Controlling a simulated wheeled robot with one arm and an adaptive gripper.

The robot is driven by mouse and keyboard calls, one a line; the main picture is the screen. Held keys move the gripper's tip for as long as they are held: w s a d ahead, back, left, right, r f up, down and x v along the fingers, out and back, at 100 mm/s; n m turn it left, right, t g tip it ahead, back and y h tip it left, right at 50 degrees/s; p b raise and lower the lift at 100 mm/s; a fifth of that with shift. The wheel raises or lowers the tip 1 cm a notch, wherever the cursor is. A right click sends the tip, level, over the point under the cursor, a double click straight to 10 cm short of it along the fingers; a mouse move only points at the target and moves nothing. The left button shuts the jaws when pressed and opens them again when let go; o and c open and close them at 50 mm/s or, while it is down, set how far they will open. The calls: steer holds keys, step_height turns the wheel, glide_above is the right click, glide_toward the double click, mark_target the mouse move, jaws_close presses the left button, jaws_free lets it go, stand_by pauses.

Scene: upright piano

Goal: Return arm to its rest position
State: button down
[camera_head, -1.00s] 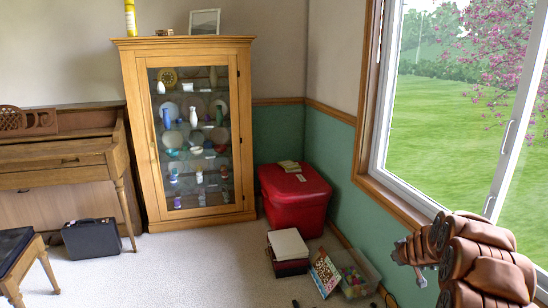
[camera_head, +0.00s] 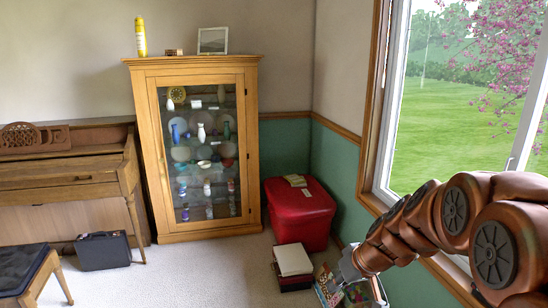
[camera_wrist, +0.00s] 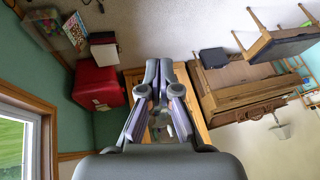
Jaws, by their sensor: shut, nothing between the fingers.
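My copper-coloured arm (camera_head: 440,225) reaches in from the right side of the head view, in front of the window and the green wall. Its grey end, with my gripper, is low in the picture by the box of toys, and its fingers are hard to make out there. In the wrist view my gripper (camera_wrist: 159,66) shows with its two grey fingers together and nothing between them. Behind the fingers stands the wooden display cabinet, partly hidden by them.
The glass-fronted cabinet (camera_head: 249,150) stands by the corner. A red storage box (camera_head: 300,215), stacked boxes (camera_head: 293,260) and the toy box (camera_head: 357,293) lie along the right wall. The piano (camera_head: 70,172), black case (camera_head: 103,250) and bench (camera_head: 28,262) are at left. Carpet between is clear.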

steer(key=s+d+r+m+g+h+p, duration=0.1)
steer(key=s+r+g+p, duration=0.1)
steer(key=s, duration=0.8)
steer(key=s+d+r+m+g+h+p, duration=0.1)
steer(key=s+r+p, duration=0.3)
steer(key=s, duration=0.7)
steer(key=s+d+r+m+g+h+p, duration=0.1)
steer(key=s+r+g+h+p, duration=0.1)
steer(key=s, duration=0.9)
step_height(320, 180, up, 2)
steer(key=shift+s+d+m+g+p, duration=0.25)
steer(key=shift+d+m+g+p, duration=0.15)
steer(key=shift+p, duration=0.15)
